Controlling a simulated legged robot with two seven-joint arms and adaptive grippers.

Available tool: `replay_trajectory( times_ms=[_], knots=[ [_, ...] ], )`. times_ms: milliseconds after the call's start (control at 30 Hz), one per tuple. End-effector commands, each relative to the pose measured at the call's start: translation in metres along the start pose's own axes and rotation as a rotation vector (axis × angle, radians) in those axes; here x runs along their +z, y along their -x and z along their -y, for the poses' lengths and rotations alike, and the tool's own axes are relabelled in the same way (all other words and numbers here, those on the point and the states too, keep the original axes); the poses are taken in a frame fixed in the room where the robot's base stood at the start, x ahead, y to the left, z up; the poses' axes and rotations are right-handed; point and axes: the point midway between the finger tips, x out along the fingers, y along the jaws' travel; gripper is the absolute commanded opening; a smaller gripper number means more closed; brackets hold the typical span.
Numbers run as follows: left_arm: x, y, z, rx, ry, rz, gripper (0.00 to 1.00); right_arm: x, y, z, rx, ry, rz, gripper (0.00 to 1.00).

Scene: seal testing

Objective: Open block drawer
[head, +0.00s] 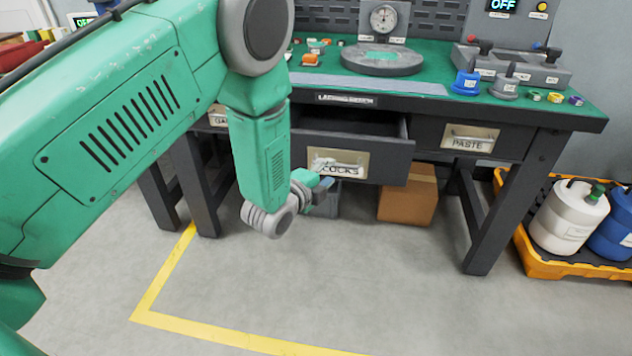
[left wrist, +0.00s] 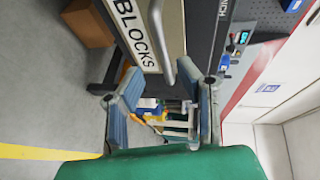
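The block drawer (head: 392,170) is the middle drawer of the bench and stands partly pulled out, with its dark inside showing. Its label reads "BLOCKS" in the left wrist view and is partly covered by the handle (head: 343,163) in the head view. My left gripper (head: 318,188) is just below and in front of the drawer front. In the left wrist view its two fingers (left wrist: 166,84) are spread, and the grey handle (left wrist: 158,35) shows at and beyond the fingertips. I cannot tell whether they touch. My right gripper is not in view.
The bench's green top (head: 440,80) carries a dial gauge (head: 383,20), blue and grey parts and small rings. A PASTE drawer (head: 470,140) is shut at the right. A cardboard box (head: 408,198) stands underneath. A yellow tray (head: 545,265) holds jugs at the right. The front floor is clear.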

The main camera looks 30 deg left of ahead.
Motion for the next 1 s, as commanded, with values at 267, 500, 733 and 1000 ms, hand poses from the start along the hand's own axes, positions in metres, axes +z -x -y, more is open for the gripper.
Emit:
replay_trajectory(
  times_ms=[267, 500, 733, 1000],
  knots=[
    [0.001, 0.052, -0.003, 0.006, 0.001, 0.0, 0.31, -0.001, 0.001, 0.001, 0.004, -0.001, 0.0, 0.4],
    [0.002, 0.068, -0.004, 0.005, 0.004, -0.001, 0.31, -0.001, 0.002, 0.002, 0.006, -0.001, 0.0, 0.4],
    [-0.001, 0.068, -0.003, 0.005, -0.001, -0.001, 0.27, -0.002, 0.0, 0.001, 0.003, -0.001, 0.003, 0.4],
    [0.008, 0.1, -0.07, 0.229, 0.267, 0.082, 0.0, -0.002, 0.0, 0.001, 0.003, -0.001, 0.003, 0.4]
  ],
)
